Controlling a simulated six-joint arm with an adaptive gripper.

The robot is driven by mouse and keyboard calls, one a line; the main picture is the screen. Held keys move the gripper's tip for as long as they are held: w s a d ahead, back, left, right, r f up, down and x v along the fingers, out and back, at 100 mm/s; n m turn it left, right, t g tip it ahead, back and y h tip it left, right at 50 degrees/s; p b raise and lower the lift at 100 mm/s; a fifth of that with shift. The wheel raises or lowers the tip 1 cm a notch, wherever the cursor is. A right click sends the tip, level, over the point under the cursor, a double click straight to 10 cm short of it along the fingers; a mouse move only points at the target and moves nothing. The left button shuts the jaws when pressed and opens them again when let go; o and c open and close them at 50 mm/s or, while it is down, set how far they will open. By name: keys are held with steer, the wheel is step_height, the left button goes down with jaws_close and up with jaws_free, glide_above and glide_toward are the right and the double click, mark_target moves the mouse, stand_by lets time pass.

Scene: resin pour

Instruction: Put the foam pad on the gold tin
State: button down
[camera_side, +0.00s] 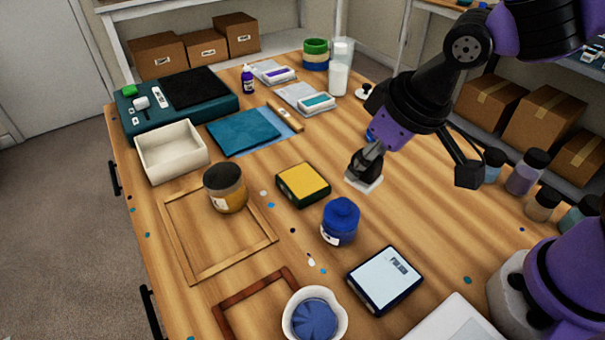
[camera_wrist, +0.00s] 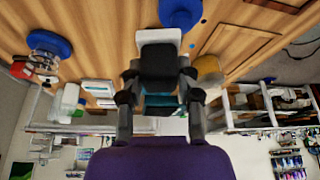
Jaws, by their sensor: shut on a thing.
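My gripper (camera_side: 367,165) points down, shut on a small pale grey-white pad, the foam pad (camera_side: 364,183). The pad is low over the wooden table; I cannot tell whether it touches it. In the wrist view the pad (camera_wrist: 158,36) shows as a white edge beyond the dark fingers. A flat square box with a yellow-gold top and dark sides, which looks like the gold tin (camera_side: 303,183), lies left of my gripper in the side view, apart from the pad. Nothing rests on its top. I cannot make it out in the wrist view.
A blue-lidded jar (camera_side: 340,222) stands in front of the tin, and an amber jar with a dark lid (camera_side: 226,189) to its left. A scale (camera_side: 385,279) and a white cup (camera_side: 314,314) are nearer the front. Table between pad and tin is clear.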

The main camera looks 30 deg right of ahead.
steer(key=w+a+r+n, duration=0.1)
steer(key=w+a+r, duration=0.25)
steer(key=a, duration=0.65)
steer(key=w+a+r+n, duration=0.1)
steer(key=w+a+r, duration=0.25)
steer(key=a, duration=0.65)
glide_toward(216, 172)
steer(key=shift+w+a+r+y, duration=0.1)
steer(key=shift+w+y, duration=0.1)
steer(key=shift+w, duration=0.25)
steer(key=shift+w+a+r+y, duration=0.1)
steer(key=shift+w+r+y, duration=0.1)
steer(key=shift+w, duration=0.25)
steer(key=shift+w+d+f, duration=0.1)
steer(key=shift+w+f, duration=0.05)
steer(key=shift+f, duration=2)
steer(key=shift+f, duration=0.45)
steer(key=c, duration=0.5)
jaws_free()
steer(key=shift+c, duration=0.2)
